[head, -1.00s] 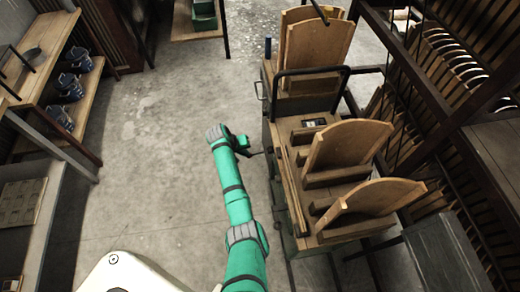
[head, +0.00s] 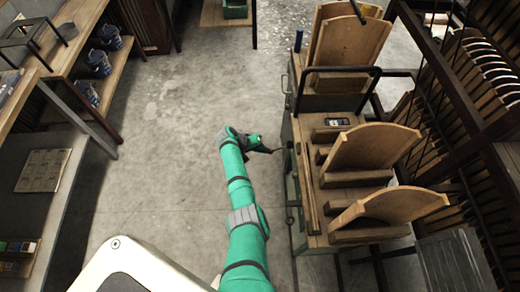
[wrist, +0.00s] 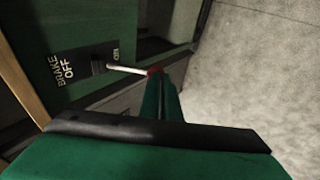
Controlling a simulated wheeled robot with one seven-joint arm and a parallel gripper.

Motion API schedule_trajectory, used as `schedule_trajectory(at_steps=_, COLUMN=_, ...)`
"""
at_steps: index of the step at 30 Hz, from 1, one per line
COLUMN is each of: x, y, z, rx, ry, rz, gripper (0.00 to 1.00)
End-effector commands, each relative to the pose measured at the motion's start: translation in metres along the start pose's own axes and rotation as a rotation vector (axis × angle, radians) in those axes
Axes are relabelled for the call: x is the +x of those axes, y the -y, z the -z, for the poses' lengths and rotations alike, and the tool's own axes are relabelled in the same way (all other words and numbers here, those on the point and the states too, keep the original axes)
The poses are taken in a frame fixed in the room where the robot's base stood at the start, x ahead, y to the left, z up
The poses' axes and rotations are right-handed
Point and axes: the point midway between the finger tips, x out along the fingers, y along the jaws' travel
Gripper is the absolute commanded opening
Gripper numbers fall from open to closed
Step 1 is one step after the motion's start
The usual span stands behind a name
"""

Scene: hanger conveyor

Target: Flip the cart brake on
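The cart (head: 313,205) stands right of centre in the head view, with upright wooden panels on its top. In the wrist view, its green side (wrist: 105,22) carries a dark brake plate (wrist: 80,64) marked BRAKE OFF at the left and ON at the right. A pale brake lever (wrist: 128,69) with a red tip sticks out from the plate toward the ON side. My gripper (wrist: 157,80) has its fingers together, with their ends at the red tip. I cannot tell whether they touch it. In the head view my gripper (head: 272,150) is beside the cart's left side.
Open concrete floor (head: 165,160) lies left of the cart. Shelves with blue items (head: 100,62) stand at the far left. A dark frame with racks (head: 450,90) is close on the cart's right. A black rail (head: 345,70) rises from the cart.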

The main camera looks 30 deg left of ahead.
Motion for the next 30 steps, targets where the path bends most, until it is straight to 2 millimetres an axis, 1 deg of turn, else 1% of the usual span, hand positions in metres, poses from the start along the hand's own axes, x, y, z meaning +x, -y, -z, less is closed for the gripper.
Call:
schedule_trajectory(at_steps=1, x=0.003, y=0.0, z=-0.002, rx=0.001, ry=0.003, rz=0.002, gripper=0.0)
schedule_trajectory(at_steps=9, x=0.005, y=-0.001, z=-0.003, rx=0.003, ry=0.005, rz=0.003, gripper=0.0)
schedule_trajectory(at_steps=14, x=-0.001, y=-0.001, z=-0.002, rx=0.003, ry=0.004, rz=0.003, gripper=0.0)
schedule_trajectory(at_steps=17, x=-0.012, y=-0.002, z=-0.001, rx=0.005, ry=0.003, rz=0.003, gripper=0.0)
schedule_trajectory(at_steps=20, x=-0.027, y=-0.003, z=0.001, rx=0.009, ry=0.003, rz=0.001, gripper=0.0)
schedule_trajectory(at_steps=26, x=-0.068, y=-0.004, z=0.003, rx=0.014, ry=0.005, rz=0.0, gripper=0.0)
schedule_trajectory(at_steps=30, x=-0.098, y=0.003, z=0.004, rx=0.007, ry=0.001, rz=0.0, gripper=0.0)
